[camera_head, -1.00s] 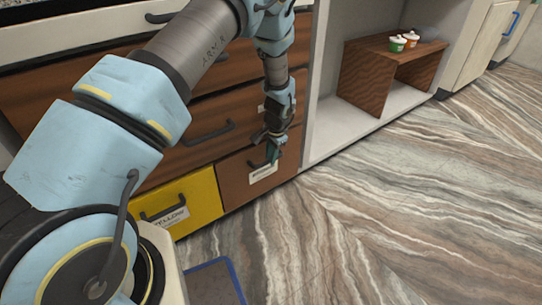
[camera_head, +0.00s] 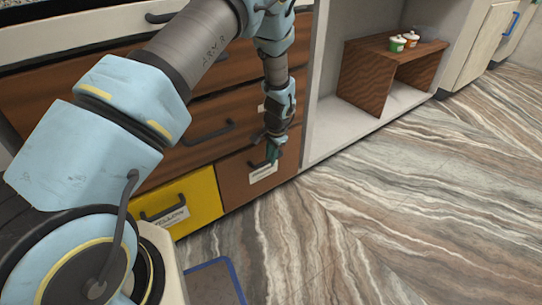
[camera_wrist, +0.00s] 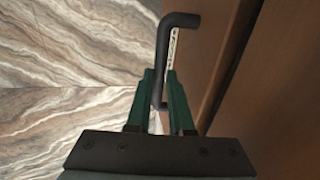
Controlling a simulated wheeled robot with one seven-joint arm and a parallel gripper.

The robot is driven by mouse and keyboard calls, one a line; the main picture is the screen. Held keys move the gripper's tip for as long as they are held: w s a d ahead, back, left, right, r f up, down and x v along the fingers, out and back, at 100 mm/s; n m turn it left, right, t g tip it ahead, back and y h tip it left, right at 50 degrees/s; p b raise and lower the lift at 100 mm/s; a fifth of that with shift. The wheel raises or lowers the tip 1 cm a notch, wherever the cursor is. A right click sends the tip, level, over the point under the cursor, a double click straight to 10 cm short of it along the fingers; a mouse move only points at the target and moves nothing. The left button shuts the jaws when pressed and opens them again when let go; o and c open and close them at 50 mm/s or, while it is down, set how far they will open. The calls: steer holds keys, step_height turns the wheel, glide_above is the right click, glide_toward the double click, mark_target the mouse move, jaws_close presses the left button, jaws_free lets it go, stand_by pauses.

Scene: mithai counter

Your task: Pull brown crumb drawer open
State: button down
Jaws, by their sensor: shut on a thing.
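The brown drawer (camera_head: 238,181) is the small bottom one, right of a yellow drawer, with a white label (camera_head: 263,172) on its front. It looks flush with the cabinet. My gripper (camera_head: 272,152) is at the upper part of this front in the head view and hides most of the handle there. In the wrist view the dark bar handle (camera_wrist: 164,62) runs between the green fingers of my gripper (camera_wrist: 163,92), which are shut on it. The brown front (camera_wrist: 205,50) lies just right of the handle.
The yellow drawer (camera_head: 193,196) is beside it on the left. Wider brown drawers (camera_head: 212,117) lie above. To the right an open bay holds a brown wooden stand (camera_head: 368,82) with small cups on top. The marbled floor (camera_head: 370,220) in front is clear.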

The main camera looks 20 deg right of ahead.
steer(key=s+d+p, duration=0.2)
steer(key=s, duration=1.2)
steer(key=s+d+p, duration=0.3)
steer(key=s, duration=1.1)
steer(key=shift+d, duration=0.2)
steer(key=shift+s, duration=0.1)
steer(key=c, duration=0.8)
jaws_free()
step_height(320, 180, up, 11)
steer(key=s+p, duration=0.1)
steer(key=p, duration=0.1)
steer(key=shift+s+d+f, duration=0.2)
steer(key=shift+s+d, duration=0.05)
steer(key=shift+s, duration=0.15)
